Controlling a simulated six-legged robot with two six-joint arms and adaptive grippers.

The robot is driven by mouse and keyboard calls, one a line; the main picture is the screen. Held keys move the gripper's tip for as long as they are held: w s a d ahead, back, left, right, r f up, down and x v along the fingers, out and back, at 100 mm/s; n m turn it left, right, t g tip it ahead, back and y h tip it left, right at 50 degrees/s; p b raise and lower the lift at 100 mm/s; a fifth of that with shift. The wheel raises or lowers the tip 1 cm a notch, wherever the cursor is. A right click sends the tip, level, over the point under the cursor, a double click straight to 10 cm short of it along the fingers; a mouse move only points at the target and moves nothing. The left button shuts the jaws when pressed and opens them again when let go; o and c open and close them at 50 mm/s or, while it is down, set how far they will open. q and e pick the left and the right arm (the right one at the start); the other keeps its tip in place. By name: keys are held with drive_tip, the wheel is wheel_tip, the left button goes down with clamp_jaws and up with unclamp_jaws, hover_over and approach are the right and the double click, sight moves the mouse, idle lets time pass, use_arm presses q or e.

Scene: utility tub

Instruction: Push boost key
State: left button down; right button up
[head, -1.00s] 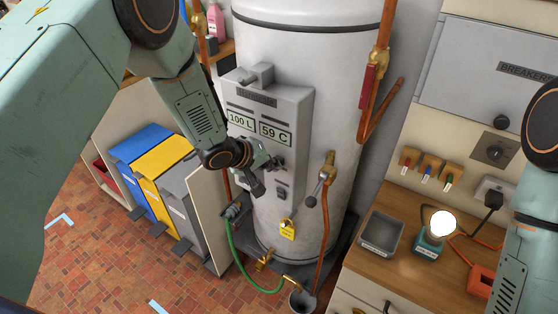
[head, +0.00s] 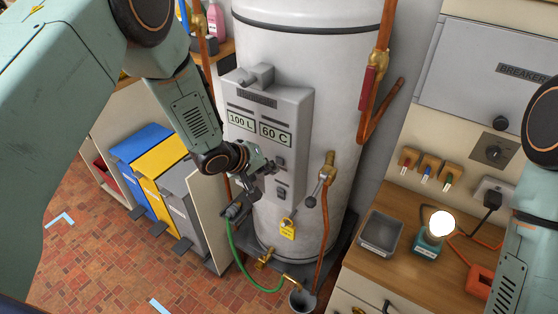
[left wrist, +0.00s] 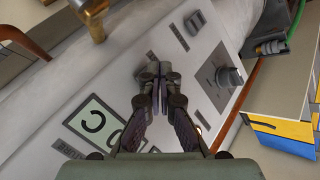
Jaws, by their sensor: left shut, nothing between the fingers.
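The grey control panel (head: 293,132) is on the front of the white water heater (head: 300,50); its displays read 100 L and 60 C. A dark key (head: 281,162) is below the 60 C display, and another dark switch (head: 282,194) is lower down. I cannot read their labels, so I cannot tell which is the boost key. My left gripper (head: 269,168) is shut and empty, its tips close to the upper key. In the left wrist view, the shut fingertips (left wrist: 155,72) are over the panel face and hide what is beneath; contact is unclear. My right gripper is out of view.
A brass lever valve (head: 326,175) is right of the panel. A yellow tag (head: 288,229) hangs below it. A green hose (head: 236,255) runs beneath the gripper. Blue, yellow and grey bins (head: 165,160) stand left. A wooden counter (head: 400,265) with a lit lamp is at right.

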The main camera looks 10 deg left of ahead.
use_arm(q)
drive_tip(key=s, duration=0.1)
drive_tip(key=s+a, duration=0.1)
drive_tip(key=s, duration=0.2)
drive_tip(key=shift+s+a+p, duration=0.35)
drive_tip(key=shift+p, duration=0.05)
idle(0.4)
idle(0.4)
